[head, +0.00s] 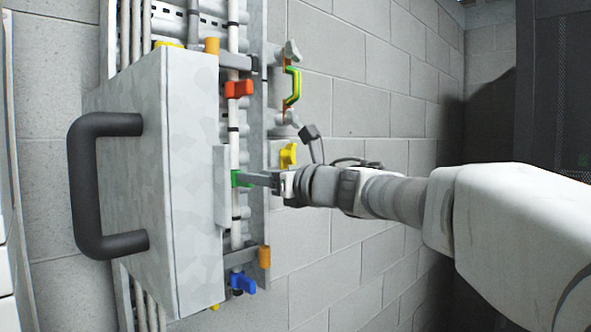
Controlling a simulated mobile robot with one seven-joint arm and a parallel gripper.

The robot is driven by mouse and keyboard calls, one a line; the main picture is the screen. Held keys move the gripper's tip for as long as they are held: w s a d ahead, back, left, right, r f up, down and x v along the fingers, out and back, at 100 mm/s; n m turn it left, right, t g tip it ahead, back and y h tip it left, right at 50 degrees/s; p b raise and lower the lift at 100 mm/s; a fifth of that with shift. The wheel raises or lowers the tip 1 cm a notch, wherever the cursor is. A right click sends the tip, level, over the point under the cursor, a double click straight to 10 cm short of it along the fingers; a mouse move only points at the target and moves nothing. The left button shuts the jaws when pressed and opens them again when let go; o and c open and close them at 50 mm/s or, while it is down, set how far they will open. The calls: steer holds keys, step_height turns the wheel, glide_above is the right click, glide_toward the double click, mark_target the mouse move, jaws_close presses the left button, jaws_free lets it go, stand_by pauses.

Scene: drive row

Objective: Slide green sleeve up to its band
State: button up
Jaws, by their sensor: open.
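The green sleeve (236,180) sits low on a white vertical rod (235,150), beside the edge of a grey box. A dark band (233,129) rings the rod above the green sleeve, below a red-orange sleeve (238,89).
A large grey box with a black handle (104,186) juts out at the left, close to the rod. A blue piece (243,284) is lower on the rod. A yellow piece (288,155) and a green-yellow handle (293,86) are right of it.

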steer(key=shift+p+x, duration=0.35)
steer(key=shift+x, duration=1.85)
jaws_close()
